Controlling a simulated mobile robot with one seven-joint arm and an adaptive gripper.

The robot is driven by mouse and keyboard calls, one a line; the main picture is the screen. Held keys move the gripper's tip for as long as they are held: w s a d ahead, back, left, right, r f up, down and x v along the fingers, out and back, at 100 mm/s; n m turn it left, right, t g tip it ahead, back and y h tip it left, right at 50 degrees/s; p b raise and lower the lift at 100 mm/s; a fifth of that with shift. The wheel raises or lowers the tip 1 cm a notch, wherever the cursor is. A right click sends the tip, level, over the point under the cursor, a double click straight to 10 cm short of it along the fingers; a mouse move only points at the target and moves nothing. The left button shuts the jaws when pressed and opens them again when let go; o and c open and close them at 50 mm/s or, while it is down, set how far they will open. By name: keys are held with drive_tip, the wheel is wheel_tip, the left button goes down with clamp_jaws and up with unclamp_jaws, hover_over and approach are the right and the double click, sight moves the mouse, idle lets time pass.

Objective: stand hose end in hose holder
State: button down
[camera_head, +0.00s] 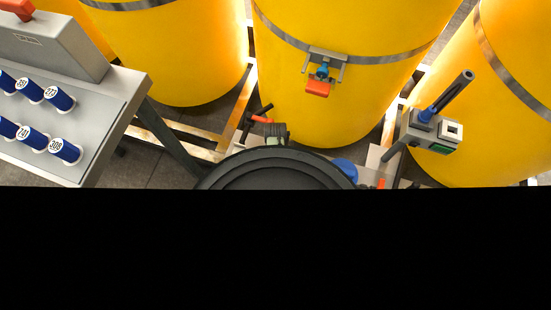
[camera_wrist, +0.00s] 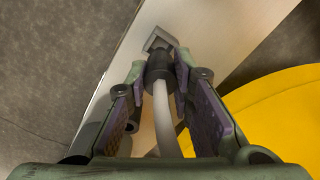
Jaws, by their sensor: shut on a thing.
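In the wrist view my gripper (camera_wrist: 160,72) is shut on the hose end (camera_wrist: 158,66), a black collar between the two fingertips. Its pale grey hose (camera_wrist: 162,118) runs back between the fingers towards my palm. A small grey square-edged piece (camera_wrist: 159,40) shows just past the collar; I cannot tell whether it belongs to the hose end or is the hose holder. Contact between them cannot be judged. In the head view my own arm hides the hose end, and I cannot make out the hose holder with certainty.
A pale metal beam (camera_wrist: 205,35) lies beyond the fingers, with a yellow drum (camera_wrist: 285,115) at right. In the head view stand several yellow drums (camera_head: 340,100), one with an orange-handled tap (camera_head: 319,88). A grey device (camera_head: 432,132) is right; a bench with blue-capped items (camera_head: 100,130) is left.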

drive_tip(key=shift+f+b, duration=1.5)
drive_tip(key=shift+f, duration=0.6)
idle(0.3)
drive_tip(key=c, duration=1.3)
unclamp_jaws()
drive_tip(key=shift+r, duration=0.1)
wheel_tip(320, 180, up, 12)
